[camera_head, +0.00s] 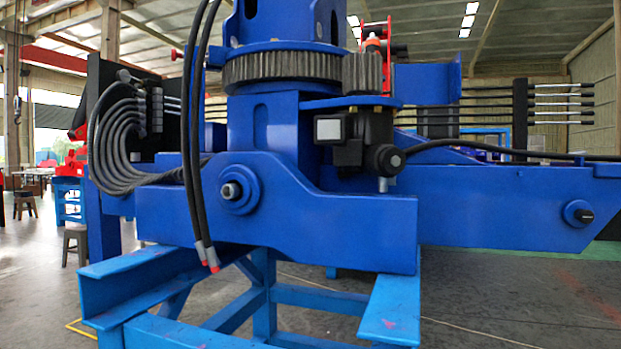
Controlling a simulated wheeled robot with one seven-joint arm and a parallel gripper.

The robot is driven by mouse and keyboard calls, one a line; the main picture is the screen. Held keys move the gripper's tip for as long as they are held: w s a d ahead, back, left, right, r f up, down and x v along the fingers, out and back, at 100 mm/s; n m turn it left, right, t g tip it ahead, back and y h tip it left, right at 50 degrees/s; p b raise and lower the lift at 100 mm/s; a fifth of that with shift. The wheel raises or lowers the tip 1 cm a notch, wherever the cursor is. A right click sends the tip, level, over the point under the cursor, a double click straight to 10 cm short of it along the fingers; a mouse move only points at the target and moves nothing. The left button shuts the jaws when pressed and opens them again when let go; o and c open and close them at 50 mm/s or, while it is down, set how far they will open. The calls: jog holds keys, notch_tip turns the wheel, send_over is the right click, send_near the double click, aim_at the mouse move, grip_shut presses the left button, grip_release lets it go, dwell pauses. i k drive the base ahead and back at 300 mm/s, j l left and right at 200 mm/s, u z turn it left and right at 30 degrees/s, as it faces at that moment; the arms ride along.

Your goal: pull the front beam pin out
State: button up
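A blue crane base (290,215) rests on a light blue stand (398,300). A pin with a pale metal end (230,191) sits in a round blue boss on the crane base's near side, left of centre. A second pin with a dark end (586,216) sits in a smaller round boss near the right end of the long blue beam (490,205). Both pins are seated in their bosses, with only their ends showing. I cannot tell from this view which one is the front beam pin. My gripper is not in view.
Two black hoses (193,150) with red tips hang in front of the crane base, just left of the pale-ended pin. Several grey hoses (115,140) loop at the left. A black valve block (365,138) sits above the beam. Grey floor (500,290) lies clear at lower right.

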aim_at(585, 216)
jog(key=z, duration=1.3)
jog(key=u, duration=1.55)
jog(key=z, duration=1.55)
